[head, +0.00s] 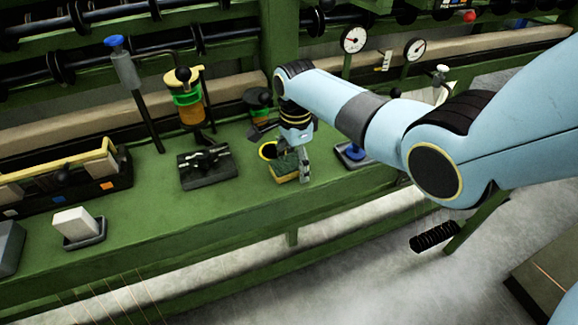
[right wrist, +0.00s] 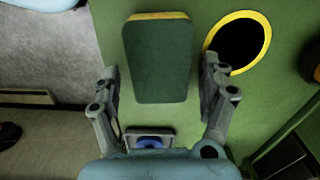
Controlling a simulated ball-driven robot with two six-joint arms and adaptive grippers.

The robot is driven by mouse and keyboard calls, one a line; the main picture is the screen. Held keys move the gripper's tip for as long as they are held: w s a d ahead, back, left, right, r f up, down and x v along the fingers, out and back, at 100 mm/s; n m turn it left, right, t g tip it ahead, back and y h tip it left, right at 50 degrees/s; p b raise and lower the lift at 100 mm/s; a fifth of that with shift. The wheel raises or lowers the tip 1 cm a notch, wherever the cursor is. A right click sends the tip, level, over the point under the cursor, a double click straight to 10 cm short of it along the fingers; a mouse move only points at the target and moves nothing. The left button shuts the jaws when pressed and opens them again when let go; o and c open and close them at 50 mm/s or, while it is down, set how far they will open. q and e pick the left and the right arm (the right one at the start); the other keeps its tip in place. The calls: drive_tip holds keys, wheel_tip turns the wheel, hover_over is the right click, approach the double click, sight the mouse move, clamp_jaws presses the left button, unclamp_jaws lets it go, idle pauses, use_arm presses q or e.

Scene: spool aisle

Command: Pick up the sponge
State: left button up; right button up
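The sponge (head: 284,169) lies on the green bench top near its front edge, dark green on top with a yellow layer below. In the right wrist view the sponge (right wrist: 157,62) is just ahead of my right gripper (right wrist: 160,68). Its fingers are spread, one on each side of the sponge, with a gap on both sides. In the head view my right gripper (head: 291,160) points down at the sponge and partly hides it. My left gripper is not in view.
A yellow-rimmed dark hole (right wrist: 238,43) is close beside the sponge. A blue object in a small tray (head: 352,153) stands to the right. A dark block with metal parts (head: 207,167) is to the left. A white block (head: 74,222) sits further left. The bench between them is clear.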

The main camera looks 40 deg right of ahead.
sight(295, 160)
drive_tip(key=c, duration=0.7)
drive_tip(key=shift+o, duration=0.2)
drive_tip(key=shift+r, duration=0.25)
wheel_tip(295, 160, up, 4)
drive_tip(key=shift+f+p, duration=0.15)
drive_tip(key=shift+p, duration=0.35)
drive_tip(key=s+d+r+p, duration=0.2)
drive_tip(key=s+r, duration=0.4)
drive_tip(key=s, duration=0.5)
drive_tip(key=shift+s+d+r, duration=0.15)
drive_tip(key=shift+d+r, duration=0.25)
drive_tip(key=shift+d, duration=0.15)
